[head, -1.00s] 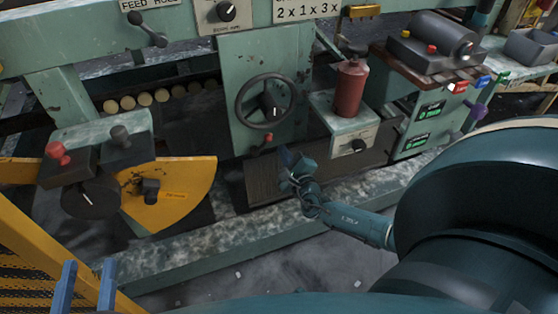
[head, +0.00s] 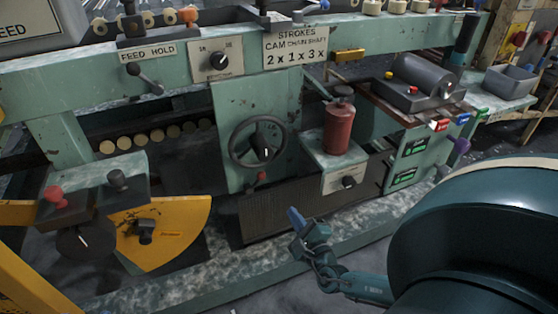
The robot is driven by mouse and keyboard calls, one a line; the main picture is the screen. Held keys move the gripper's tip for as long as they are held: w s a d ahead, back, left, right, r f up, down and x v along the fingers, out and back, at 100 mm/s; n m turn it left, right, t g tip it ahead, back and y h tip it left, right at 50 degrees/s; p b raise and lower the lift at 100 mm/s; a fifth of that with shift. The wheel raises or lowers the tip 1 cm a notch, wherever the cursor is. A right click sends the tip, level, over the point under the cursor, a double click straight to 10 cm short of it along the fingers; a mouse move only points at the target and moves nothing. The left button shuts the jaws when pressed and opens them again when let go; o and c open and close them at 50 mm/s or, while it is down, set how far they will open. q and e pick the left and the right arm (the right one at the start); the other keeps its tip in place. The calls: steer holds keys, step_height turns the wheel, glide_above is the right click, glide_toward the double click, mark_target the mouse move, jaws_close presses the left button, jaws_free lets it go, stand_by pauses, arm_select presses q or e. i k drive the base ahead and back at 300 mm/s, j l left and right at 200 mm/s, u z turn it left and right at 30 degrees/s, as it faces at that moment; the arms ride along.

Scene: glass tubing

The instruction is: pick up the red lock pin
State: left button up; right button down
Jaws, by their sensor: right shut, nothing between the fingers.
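A small red-tipped piece (head: 262,176), which may be the red lock pin, sticks out just below the dark handwheel (head: 232,146) on the green machine's front panel. It is too small to make out its shape fully. My right gripper (head: 296,219) is shut and empty, with its blue fingers pointing up and left. In the picture it is below and to the right of the red piece, apart from it, in front of the dark ribbed lower panel (head: 262,218). My left gripper is out of view.
A red bottle (head: 338,127) stands on a small shelf right of the handwheel. The machine's base rail (head: 190,284) runs along below.

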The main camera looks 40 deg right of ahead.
mark_target(52, 194)
steer(key=k+j, duration=0.15)
steer(key=k, duration=0.35)
steer(key=k+j, duration=0.15)
steer(key=k, duration=0.35)
